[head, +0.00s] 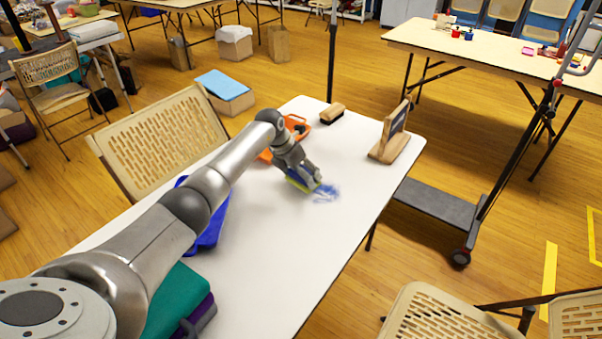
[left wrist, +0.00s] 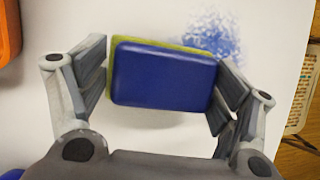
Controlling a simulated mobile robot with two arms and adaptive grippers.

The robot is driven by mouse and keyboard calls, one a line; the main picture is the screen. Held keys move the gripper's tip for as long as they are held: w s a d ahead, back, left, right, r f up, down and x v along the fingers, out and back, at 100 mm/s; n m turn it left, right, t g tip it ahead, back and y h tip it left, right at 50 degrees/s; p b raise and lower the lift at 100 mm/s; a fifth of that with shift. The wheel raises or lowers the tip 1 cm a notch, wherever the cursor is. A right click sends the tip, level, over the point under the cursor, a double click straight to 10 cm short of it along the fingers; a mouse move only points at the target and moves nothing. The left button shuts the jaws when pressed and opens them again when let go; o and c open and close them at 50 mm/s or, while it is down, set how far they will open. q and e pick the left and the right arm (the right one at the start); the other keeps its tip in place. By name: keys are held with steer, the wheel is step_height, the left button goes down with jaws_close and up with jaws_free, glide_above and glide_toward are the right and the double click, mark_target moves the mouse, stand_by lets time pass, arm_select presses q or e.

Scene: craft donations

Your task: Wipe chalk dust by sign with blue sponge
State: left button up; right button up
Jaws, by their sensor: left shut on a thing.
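The blue sponge (left wrist: 163,74) has a yellow-green layer on its underside and sits between the fingers of my left gripper (left wrist: 165,85). In the head view my left gripper (head: 303,180) is shut on it, low at the white tabletop. Blue chalk dust (head: 326,193) lies on the table just right of the sponge; it also shows beyond the sponge in the left wrist view (left wrist: 215,35). The sign (head: 391,140), a small dark board in a wooden stand, stands upright near the table's far right corner. My right gripper is not in view.
An orange tray (head: 297,122) and a wooden brush (head: 332,113) lie at the far end of the white table (head: 290,255). A blue tray (head: 207,232) and folded green cloth (head: 176,300) lie along the left edge. The table's right front is clear. Chairs (head: 165,145) stand around it.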

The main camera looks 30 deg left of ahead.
mark_target(325, 194)
arm_select(q)
steer(key=shift+f+b, duration=0.55)
steer(key=shift+f, duration=0.15)
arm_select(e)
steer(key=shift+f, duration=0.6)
arm_select(q)
steer(key=shift+f, duration=0.25)
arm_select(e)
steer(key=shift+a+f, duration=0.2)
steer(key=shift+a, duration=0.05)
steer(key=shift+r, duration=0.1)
